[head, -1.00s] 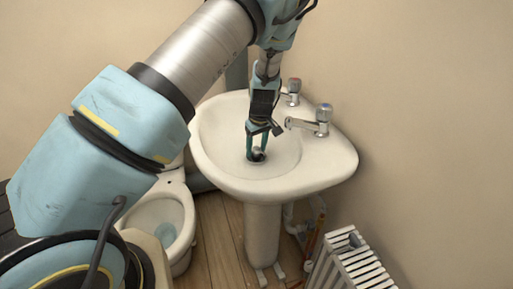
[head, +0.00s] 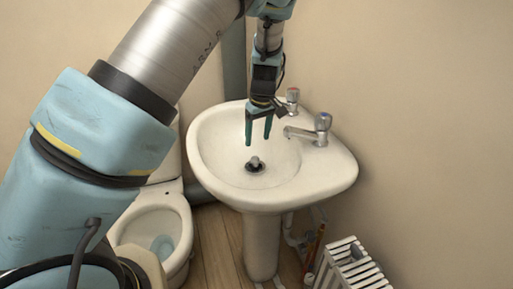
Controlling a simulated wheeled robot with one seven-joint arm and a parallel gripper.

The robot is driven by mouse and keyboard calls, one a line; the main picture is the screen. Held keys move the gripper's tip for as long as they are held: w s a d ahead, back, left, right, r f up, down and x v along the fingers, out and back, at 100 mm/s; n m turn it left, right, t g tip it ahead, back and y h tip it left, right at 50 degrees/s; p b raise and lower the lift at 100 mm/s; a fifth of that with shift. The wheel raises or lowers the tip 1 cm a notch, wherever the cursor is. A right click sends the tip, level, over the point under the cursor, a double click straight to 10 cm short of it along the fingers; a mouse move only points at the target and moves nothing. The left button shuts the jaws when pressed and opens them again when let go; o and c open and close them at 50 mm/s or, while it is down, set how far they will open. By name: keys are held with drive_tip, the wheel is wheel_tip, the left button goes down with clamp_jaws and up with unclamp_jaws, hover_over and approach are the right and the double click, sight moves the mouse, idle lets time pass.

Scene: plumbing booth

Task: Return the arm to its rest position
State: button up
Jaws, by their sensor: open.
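My gripper (head: 258,142) hangs fingers-down above the bowl of the white sink (head: 215,178). Its two green fingers are apart with nothing between them. Below the fingertips, a small grey plug (head: 255,162) sits at the dark drain hole in the bowl; I cannot tell how deep it sits. The plug and the fingers are apart. My arm (head: 175,50) reaches across the left and top of the head view, and its upper part runs out of the picture.
A chrome tap with a blue top (head: 322,127) stands right of my gripper, and a red-topped tap (head: 292,98) is close behind it. A toilet (head: 150,225) is at the lower left. A white radiator (head: 350,265) is at the lower right. A wall is behind.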

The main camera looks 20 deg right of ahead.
drive_tip(key=shift+r, duration=0.55)
drive_tip(key=shift+g+h, duration=0.3)
drive_tip(key=shift+g, duration=0.2)
drive_tip(key=a+r, duration=0.1)
drive_tip(key=a, duration=0.5)
drive_tip(key=a+r, duration=0.2)
drive_tip(key=a, duration=0.5)
drive_tip(key=a+r+p, duration=0.1)
drive_tip(key=a+r, duration=0.1)
drive_tip(key=a, duration=0.5)
drive_tip(key=shift+w+a+r, duration=0.15)
drive_tip(key=shift+w+r, duration=0.05)
drive_tip(key=shift+w, duration=0.1)
drive_tip(key=s+a+r+m, duration=0.1)
drive_tip(key=s+a+r, duration=0.1)
drive_tip(key=s+a, duration=0.3)
drive_tip(key=s+a+r+m, duration=0.1)
drive_tip(key=s+a, duration=0.4)
drive_tip(key=a, duration=0.6)
drive_tip(key=shift+a+r+m+t+p, duration=0.35)
drive_tip(key=shift+r+m+t, duration=0.05)
drive_tip(key=shift+r, duration=0.35)
